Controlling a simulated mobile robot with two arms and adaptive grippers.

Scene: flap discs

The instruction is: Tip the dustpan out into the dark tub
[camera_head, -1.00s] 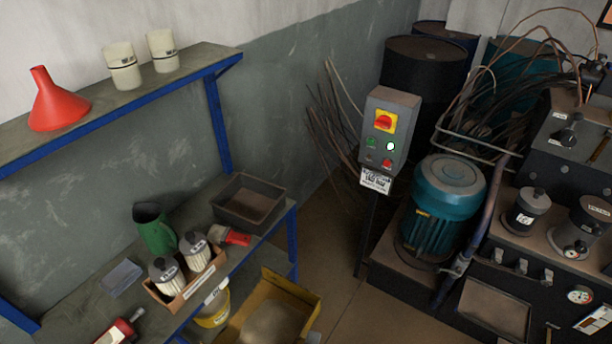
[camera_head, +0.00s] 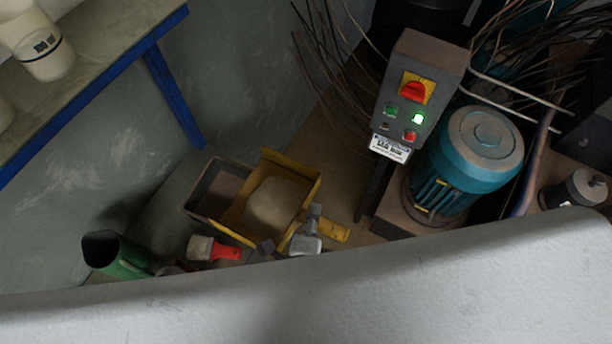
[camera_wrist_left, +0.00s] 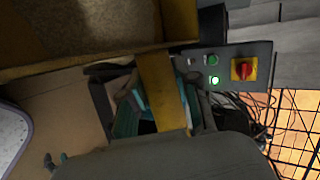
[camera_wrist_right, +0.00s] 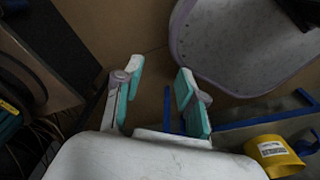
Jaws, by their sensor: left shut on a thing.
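The yellow dustpan (camera_head: 312,186) holds a pale tan heap of dust (camera_head: 272,206). My left gripper (camera_head: 312,232) is shut on its yellow handle (camera_head: 334,231). The handle (camera_wrist_left: 160,92) runs between the gripper's fingers in the left wrist view, with the pan (camera_wrist_left: 70,60) above. The dark tub (camera_head: 203,186) stands just left of the dustpan, which hides its right part. I cannot tell the height gap between them. My right gripper (camera_wrist_right: 158,90) is open and empty, seen only in the right wrist view.
A green jug (camera_head: 115,256) and a red-and-white object (camera_head: 213,249) are near the tub. The switch box (camera_head: 415,95) and teal motor (camera_head: 475,150) stand to the right. A yellow bucket (camera_wrist_right: 273,153) shows low in the right wrist view.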

